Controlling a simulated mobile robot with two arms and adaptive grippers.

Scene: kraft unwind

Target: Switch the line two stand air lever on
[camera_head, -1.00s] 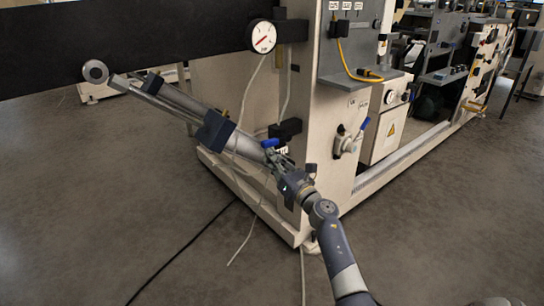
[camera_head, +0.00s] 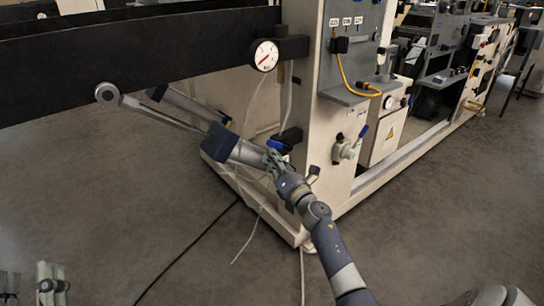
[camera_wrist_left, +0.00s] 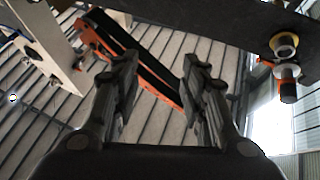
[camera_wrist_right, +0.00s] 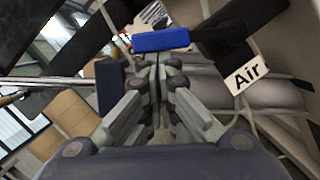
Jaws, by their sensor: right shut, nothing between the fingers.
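The stand air lever is a blue handle (camera_head: 277,146) on a dark valve body (camera_head: 291,135), low on the near edge of the machine's pale column. In the right wrist view the blue handle (camera_wrist_right: 160,40) lies crosswise, sticking out left of its dark valve body, with a white "Air" tag (camera_wrist_right: 247,76) below right. My right gripper (camera_head: 271,159) is shut and empty. Its fingertips (camera_wrist_right: 160,62) are just short of the handle; I cannot tell whether they touch. My left gripper (camera_head: 48,274) shows at the bottom left; its fingers (camera_wrist_left: 157,72) are apart with nothing between them.
A round gauge (camera_head: 265,55) hangs above the valve. A grey cylinder arm (camera_head: 225,146) slopes beside my right gripper, under a long black beam (camera_head: 130,62). Another blue lever (camera_head: 363,131) sits on the column's right face. Thin hoses (camera_head: 256,225) hang below. Open floor lies in front.

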